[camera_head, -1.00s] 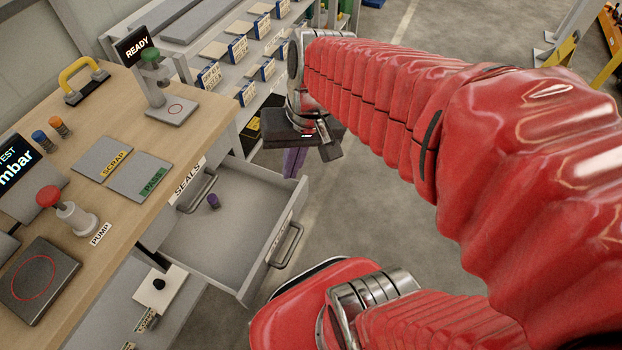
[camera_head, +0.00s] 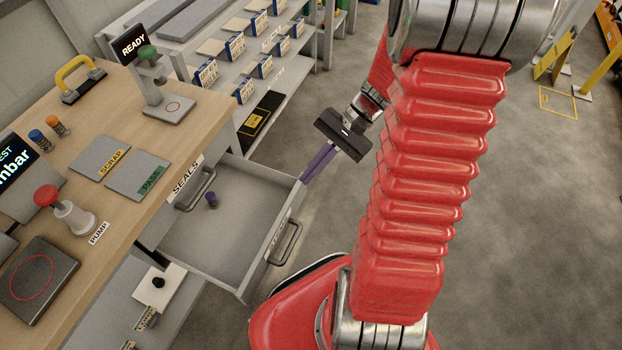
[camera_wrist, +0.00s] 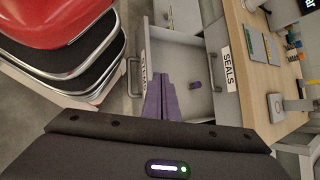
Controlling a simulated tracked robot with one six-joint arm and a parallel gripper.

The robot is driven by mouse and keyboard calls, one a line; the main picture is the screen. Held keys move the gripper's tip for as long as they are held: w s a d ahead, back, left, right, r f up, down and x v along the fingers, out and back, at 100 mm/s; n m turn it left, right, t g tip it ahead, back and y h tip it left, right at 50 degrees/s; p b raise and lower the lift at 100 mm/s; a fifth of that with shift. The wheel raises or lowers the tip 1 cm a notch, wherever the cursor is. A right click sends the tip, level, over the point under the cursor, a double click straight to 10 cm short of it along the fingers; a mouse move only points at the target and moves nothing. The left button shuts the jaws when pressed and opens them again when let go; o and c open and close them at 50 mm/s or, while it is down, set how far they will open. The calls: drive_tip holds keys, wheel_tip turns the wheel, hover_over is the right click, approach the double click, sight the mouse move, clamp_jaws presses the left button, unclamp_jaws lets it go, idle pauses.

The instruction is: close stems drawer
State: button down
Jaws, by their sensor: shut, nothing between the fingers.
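The stems drawer (camera_head: 232,243) is pulled out from under the workbench, below the part labelled SEALS. A small purple cylinder (camera_head: 211,200) stands inside, also visible in the wrist view (camera_wrist: 195,85). My gripper (camera_head: 306,180) has purple fingers, shut and empty, pointing down toward the drawer's far front corner. In the wrist view the fingers (camera_wrist: 160,90) overlap the drawer front. Whether they touch it I cannot tell.
The workbench (camera_head: 196,130) carries a red-capped pump (camera_head: 68,212), a READY stand (camera_head: 165,100) and SCRAP and PASS pads. Shelves with blue-labelled bins (camera_head: 243,88) stand behind.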

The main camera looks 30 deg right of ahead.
drive_tip(key=s+d+f+m+t, duration=0.1)
drive_tip(key=d+f+m+t, duration=0.3)
drive_tip(key=f, duration=0.3)
drive_tip(key=s+d+f+m+t+y, duration=0.1)
drive_tip(key=d+f+m+t, duration=0.4)
drive_tip(key=f+m, duration=0.2)
drive_tip(key=s+d+f+m+t, duration=0.1)
drive_tip(key=d+f+m+t, duration=0.4)
drive_tip(key=f, duration=0.3)
drive_tip(key=shift+m+y, duration=0.4)
drive_tip(key=shift+m, duration=0.1)
drive_tip(key=shift+a, duration=0.1)
drive_tip(key=x, duration=1.4)
drive_tip(key=shift+r, duration=0.1)
drive_tip(key=shift+w, duration=0.1)
